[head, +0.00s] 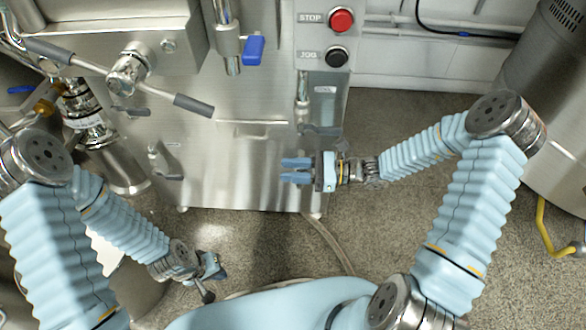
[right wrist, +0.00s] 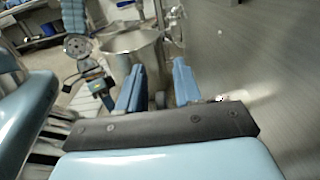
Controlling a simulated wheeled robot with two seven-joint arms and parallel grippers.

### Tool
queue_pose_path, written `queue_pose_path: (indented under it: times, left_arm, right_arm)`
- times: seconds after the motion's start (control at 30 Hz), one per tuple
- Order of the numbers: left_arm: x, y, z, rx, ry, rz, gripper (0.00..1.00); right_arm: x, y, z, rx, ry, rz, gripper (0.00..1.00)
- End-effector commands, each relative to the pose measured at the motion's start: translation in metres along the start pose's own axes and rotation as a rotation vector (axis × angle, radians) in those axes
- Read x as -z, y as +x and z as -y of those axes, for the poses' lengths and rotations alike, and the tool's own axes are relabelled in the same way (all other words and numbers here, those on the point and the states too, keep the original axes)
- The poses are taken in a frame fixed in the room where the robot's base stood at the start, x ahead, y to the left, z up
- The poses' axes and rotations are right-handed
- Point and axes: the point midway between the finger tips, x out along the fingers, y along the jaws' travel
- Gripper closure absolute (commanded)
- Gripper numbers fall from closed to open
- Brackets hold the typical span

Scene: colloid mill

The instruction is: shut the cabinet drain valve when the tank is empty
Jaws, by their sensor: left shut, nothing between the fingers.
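The steel cabinet (head: 235,165) fills the middle of the head view. A small valve with a grey lever (head: 168,177) sits low on its front at the left, under a label too small to read. Another grey lever (head: 320,130) is on the pipe at the cabinet's right, below a label that seems to read COOL. I cannot tell for sure which one is the drain valve. My right gripper (head: 297,171) is open and empty before the cabinet's lower right, its fingers pointing left; they also show apart in the right wrist view (right wrist: 158,88). My left gripper (head: 212,281) is shut and empty, low over the floor. The tank's inside is not visible.
A red STOP button (head: 341,20) and a black JOG button (head: 336,57) are on the right panel. A long two-armed handle (head: 127,78) and a blue-handled valve (head: 253,49) stick out above. A hose (head: 328,246) lies on the floor. Open floor (head: 375,230) lies right of the cabinet.

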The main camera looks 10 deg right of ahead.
Motion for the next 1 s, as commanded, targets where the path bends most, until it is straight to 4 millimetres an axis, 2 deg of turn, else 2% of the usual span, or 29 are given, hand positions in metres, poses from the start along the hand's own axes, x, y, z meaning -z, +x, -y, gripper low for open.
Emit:
queue_pose_path:
  times: [0.03, 0.2, 0.67, 1.0]
  left_arm:
    - [0.000, 0.000, 0.000, 0.000, 0.000, 0.000, 1.00]
    - [0.000, 0.000, 0.000, 0.000, 0.000, 0.000, 1.00]
    - [0.000, 0.001, 0.000, 0.000, 0.000, 0.000, 1.00]
    - [-0.001, 0.011, 0.003, -0.002, 0.001, 0.002, 1.00]
  right_arm:
    - [0.000, 0.000, 0.000, 0.000, 0.000, 0.000, 0.75]
    - [0.000, 0.000, 0.000, 0.000, 0.000, 0.000, 1.00]
    - [0.000, -0.002, 0.000, 0.000, 0.001, 0.014, 1.00]
    - [0.002, -0.013, 0.000, 0.002, 0.002, 0.179, 1.00]
